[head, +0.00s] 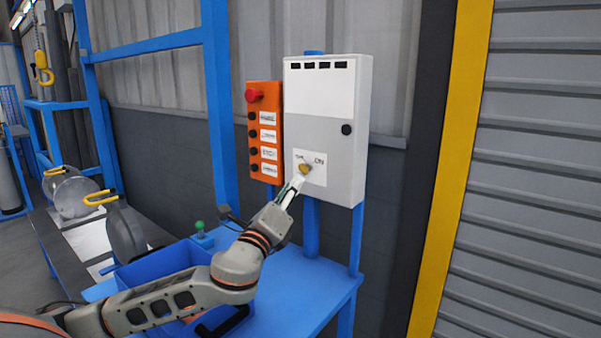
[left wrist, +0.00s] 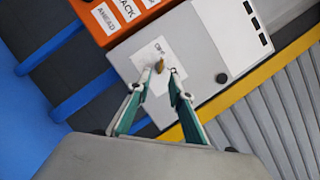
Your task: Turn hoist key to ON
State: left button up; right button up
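The hoist key (head: 304,169) is a small brass-coloured piece on a white label low on the front of the grey-white control box (head: 330,105). "ON" is printed to its right; the text to its left is partly blurred. My left gripper (head: 294,184) reaches up to it from below left. In the left wrist view, the key (left wrist: 159,66) shows between the tips of my left gripper (left wrist: 160,76), whose two slim fingers are apart. I cannot tell whether either finger touches it. "OFF" is readable above the key there. My right gripper is in neither view.
An orange button panel (head: 265,135) with a red knob is mounted left of the box. Below are a blue bench (head: 310,285) and a blue bin (head: 165,265). A blue post (head: 218,100) stands left, a yellow door frame (head: 452,170) right.

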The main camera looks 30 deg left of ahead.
aim_at(302, 172)
pick_arm(q)
jog(key=x, duration=0.6)
jog(key=shift+w, duration=0.3)
grip_shut()
